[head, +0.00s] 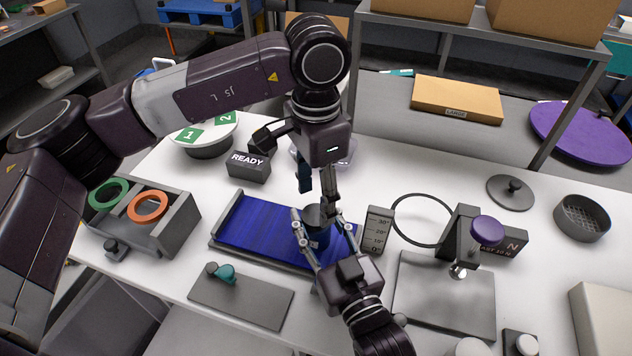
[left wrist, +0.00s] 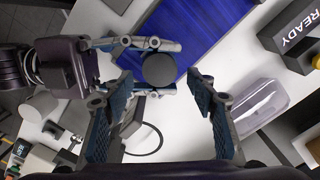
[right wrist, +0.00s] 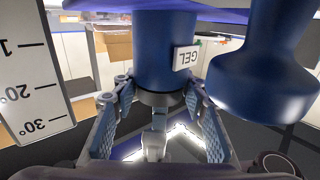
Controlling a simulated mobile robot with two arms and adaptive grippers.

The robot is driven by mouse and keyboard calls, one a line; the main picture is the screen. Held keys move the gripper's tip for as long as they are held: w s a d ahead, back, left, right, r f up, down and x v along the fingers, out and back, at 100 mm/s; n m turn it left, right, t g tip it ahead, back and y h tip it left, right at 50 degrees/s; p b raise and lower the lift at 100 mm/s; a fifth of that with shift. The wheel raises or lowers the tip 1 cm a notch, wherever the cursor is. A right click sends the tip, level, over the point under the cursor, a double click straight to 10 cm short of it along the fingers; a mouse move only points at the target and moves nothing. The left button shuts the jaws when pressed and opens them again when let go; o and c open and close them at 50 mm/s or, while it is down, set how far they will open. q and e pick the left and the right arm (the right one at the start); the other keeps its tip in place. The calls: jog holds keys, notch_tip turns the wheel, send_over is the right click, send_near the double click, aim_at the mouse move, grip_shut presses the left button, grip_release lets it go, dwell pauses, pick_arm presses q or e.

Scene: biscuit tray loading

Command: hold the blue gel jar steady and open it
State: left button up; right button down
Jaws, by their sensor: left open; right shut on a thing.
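The blue gel jar (head: 316,242) stands upright at the right end of the blue mat, with a dark round lid (left wrist: 159,70) on top. Its "GEL" label (right wrist: 186,57) appears upside down in the right wrist view. My right gripper (head: 318,228) reaches in from the front and is shut on the jar, one finger on each side. My left gripper (head: 316,194) hangs above the jar, pointing down, open and empty. In the left wrist view its fingers (left wrist: 160,108) are well apart, with the lid beyond them. Much of the jar's body is hidden by the right fingers.
An angle scale (head: 377,231) stands close to the jar's right. A black ring (head: 391,220) and a fixture with a purple knob (head: 487,230) are farther right. A READY block (head: 248,167) and clear tray (left wrist: 262,105) lie behind. A grey plate (head: 255,304) is front left.

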aim_at(316, 214)
pick_arm(q)
jog(key=shift+f, duration=1.8)
jog(key=c, duration=1.3)
jog(key=n, duration=0.3)
jog(key=o, duration=1.3)
